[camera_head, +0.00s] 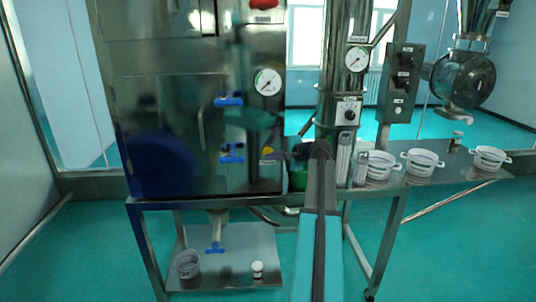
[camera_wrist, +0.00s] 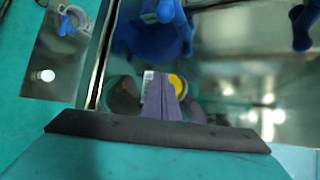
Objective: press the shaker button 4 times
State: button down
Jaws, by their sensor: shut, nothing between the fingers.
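My gripper (camera_head: 274,157) is at the front face of the big steel cabinet (camera_head: 205,110) in the head view, pointing left from the end of my arm. Its purple fingers (camera_wrist: 158,80) are together and empty in the wrist view. A round yellow button (camera_head: 268,150) is on the cabinet front, right by the fingertips. The button also shows in the wrist view (camera_wrist: 177,83), just right of the fingertips and partly covered by them. I cannot tell whether the fingers touch it or whether it is pushed in. No label naming it as the shaker button is readable.
Blue valve handles (camera_head: 229,100) stick out of the cabinet left of my gripper. A steel table (camera_head: 440,177) carries several white sieve-like pots (camera_head: 422,162) at right. A knob box (camera_head: 347,111) and a switch box (camera_head: 400,83) stand behind. A lower shelf (camera_head: 225,265) holds small containers.

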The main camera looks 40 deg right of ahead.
jog(key=shift+s+a, duration=0.1)
jog(key=shift+s+a, duration=1.55)
jog(key=shift+s, duration=0.25)
jog(key=shift+n, duration=0.3)
dwell(1.7)
jog(key=s+n+t+b, duration=0.1)
jog(key=n+b, duration=0.1)
jog(key=n, duration=0.3)
jog(key=s+a+n+t+y+b, duration=0.1)
jog(key=n+b, duration=0.2)
jog(key=n, duration=0.2)
jog(key=s+a+n+t+b, duration=0.1)
jog(key=n+b, duration=0.1)
jog(key=n, duration=0.2)
jog(key=shift+a+f+n, duration=0.15)
jog(key=shift+f+n, duration=0.05)
jog(key=shift+n, duration=0.2)
dwell(0.3)
